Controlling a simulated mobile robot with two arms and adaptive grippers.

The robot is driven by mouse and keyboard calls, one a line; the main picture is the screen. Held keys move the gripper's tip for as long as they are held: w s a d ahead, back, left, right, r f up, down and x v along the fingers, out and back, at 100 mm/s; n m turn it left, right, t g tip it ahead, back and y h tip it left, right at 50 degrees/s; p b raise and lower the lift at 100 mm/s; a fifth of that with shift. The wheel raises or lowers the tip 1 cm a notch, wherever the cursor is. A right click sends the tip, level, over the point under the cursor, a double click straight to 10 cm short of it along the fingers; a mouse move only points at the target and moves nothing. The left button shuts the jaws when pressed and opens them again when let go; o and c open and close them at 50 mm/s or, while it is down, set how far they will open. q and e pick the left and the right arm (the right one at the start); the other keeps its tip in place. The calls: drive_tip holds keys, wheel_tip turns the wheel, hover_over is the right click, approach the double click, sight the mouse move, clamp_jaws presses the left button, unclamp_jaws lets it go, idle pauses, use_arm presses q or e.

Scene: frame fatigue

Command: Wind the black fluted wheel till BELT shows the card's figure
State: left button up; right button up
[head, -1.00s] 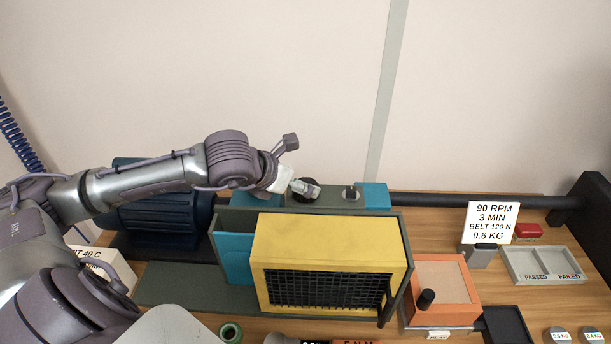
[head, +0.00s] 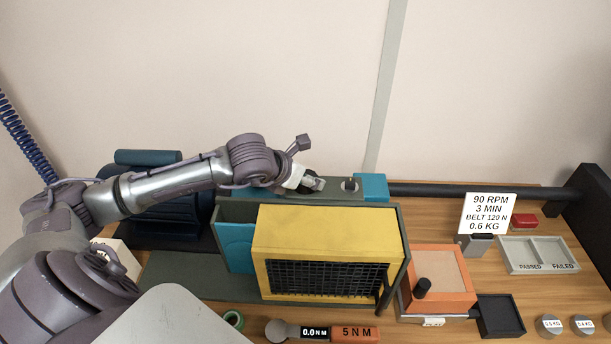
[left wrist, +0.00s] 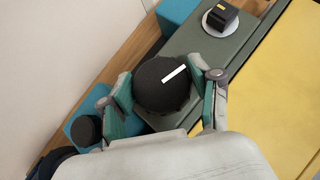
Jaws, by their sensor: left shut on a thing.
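The black fluted wheel (left wrist: 163,84) with a white pointer mark sits on the grey-green housing in the left wrist view. My left gripper (left wrist: 162,88) is shut on the wheel, one finger on each side of it. In the head view my left gripper (head: 311,184) is behind the yellow guarded box and mostly covers the wheel. The white card (head: 488,213) reads 90 RPM, 3 MIN, BELT 120 N, 0.6 KG. I see no BELT readout in these frames. My right gripper is not in view.
A black knob on a pale disc (left wrist: 222,18) stands on the same housing. The yellow box (head: 330,239) stands in front. An orange box (head: 442,275), a PASSED/FAILED tray (head: 538,246) and a torque wrench (head: 355,334) lie on the wooden bench. A blue motor (head: 165,212) is at left.

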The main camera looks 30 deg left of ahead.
use_arm(q)
drive_tip(key=shift+c, duration=0.5)
drive_tip(key=shift+f+m+h+b, duration=0.2)
drive_tip(key=shift+m+h+b, duration=0.15)
drive_tip(key=shift+b, duration=0.6)
drive_tip(key=m+h+b, duration=0.2)
drive_tip(key=m+b, duration=0.1)
drive_tip(key=b, duration=0.1)
drive_tip(key=shift+a+g, duration=0.1)
drive_tip(key=shift+g, duration=0.3)
drive_tip(key=m+g+h+b, duration=0.1)
drive_tip(key=m+h+b, duration=0.1)
drive_tip(key=m, duration=0.1)
drive_tip(key=shift+r, duration=0.1)
drive_tip(key=shift+r+m+g+h+b, duration=0.1)
drive_tip(key=shift+m+g+h+b, duration=0.55)
drive_tip(key=shift+m, duration=0.4)
drive_tip(key=shift+m+g, duration=0.35)
drive_tip(key=shift+m, duration=0.15)
drive_tip(key=o, duration=1.1)
